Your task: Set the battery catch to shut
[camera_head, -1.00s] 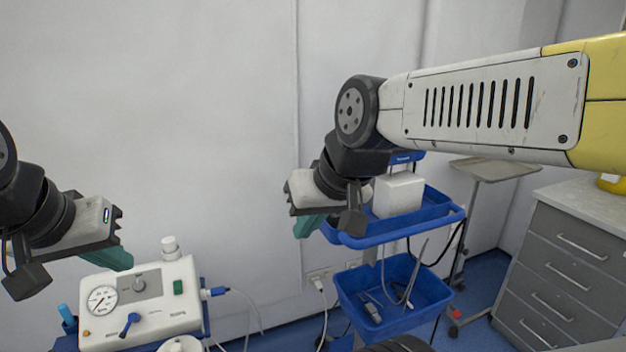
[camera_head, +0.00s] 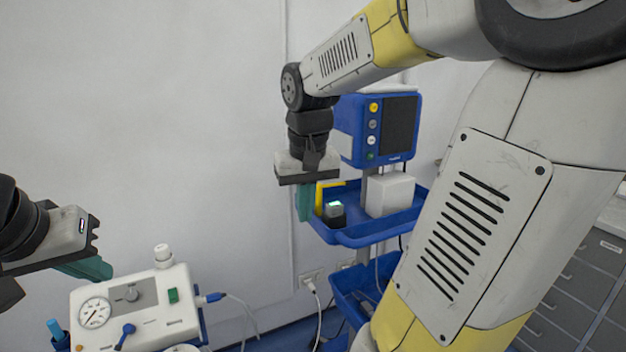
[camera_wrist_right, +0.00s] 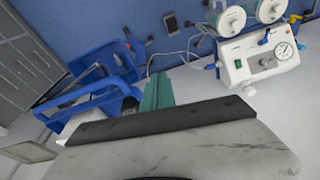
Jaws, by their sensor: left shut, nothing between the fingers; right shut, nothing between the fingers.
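I cannot make out a battery catch for certain in either view. A blue monitor (camera_head: 352,130) with a dark screen and round buttons stands on the blue cart at the centre. My right gripper (camera_head: 305,203), with teal fingers, points down, shut and empty, left of the cart's upper tray. Its fingers also show in the right wrist view (camera_wrist_right: 157,90). My left gripper (camera_head: 92,268) is shut and empty at the far left, above the white machine (camera_head: 150,297) with a gauge and a blue lever. That machine also shows in the right wrist view (camera_wrist_right: 235,72).
The upper blue tray (camera_head: 365,237) holds a white box (camera_head: 390,195), a small black device (camera_head: 334,215) with a lit screen and a yellow item (camera_head: 322,196). A lower blue tray (camera_head: 347,285) hangs below. Grey drawers (camera_head: 575,275) stand right, partly behind my arm.

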